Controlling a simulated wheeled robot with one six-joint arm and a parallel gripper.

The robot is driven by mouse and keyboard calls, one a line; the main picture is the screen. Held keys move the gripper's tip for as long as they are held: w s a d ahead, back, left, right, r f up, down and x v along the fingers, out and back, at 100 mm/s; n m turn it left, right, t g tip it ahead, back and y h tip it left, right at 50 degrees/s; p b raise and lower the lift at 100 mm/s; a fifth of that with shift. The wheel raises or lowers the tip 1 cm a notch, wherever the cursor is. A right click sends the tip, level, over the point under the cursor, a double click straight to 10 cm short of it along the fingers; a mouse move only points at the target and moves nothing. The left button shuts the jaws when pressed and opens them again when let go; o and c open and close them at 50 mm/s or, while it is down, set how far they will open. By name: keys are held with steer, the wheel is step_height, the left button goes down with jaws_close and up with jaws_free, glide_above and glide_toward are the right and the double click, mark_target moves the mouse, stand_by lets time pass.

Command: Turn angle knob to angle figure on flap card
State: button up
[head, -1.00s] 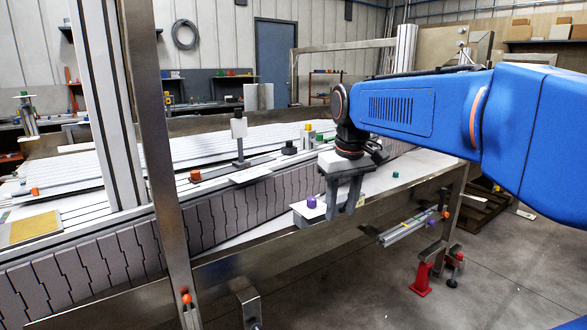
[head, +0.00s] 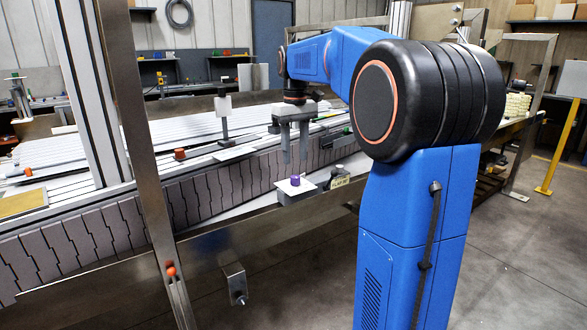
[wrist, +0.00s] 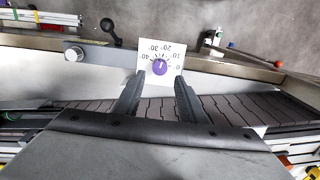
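The purple angle knob (head: 295,181) sits on a white dial plate (head: 286,190) on a small box at the conveyor's near side. In the wrist view the knob (wrist: 159,69) is at the centre of the plate (wrist: 172,53), whose scale figures from 0 to 40 appear upside down. The knob's exact setting is too small to read. My gripper (head: 295,160) points down above the knob. It is open and empty, with its fingers (wrist: 159,78) on either side of the knob in the wrist view. I cannot tell which card is the flap card, and no angle figure is readable.
A small yellowish label (head: 340,182) and a dark rounded part stand right of the dial box. A white card (head: 234,153) lies on the conveyor by a post with a white plate (head: 222,103). A steel upright (head: 140,140) stands left.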

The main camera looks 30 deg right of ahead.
mark_target(295, 176)
step_height(295, 176, down, 7)
steer(key=shift+r, duration=0.1)
steer(key=c, duration=0.6)
steer(key=n, duration=0.4)
steer(key=shift+c, duration=0.2)
steer(key=n, duration=0.4)
steer(key=shift+n, duration=0.4)
steer(key=o, duration=0.8)
steer(key=shift+o, duration=0.2)
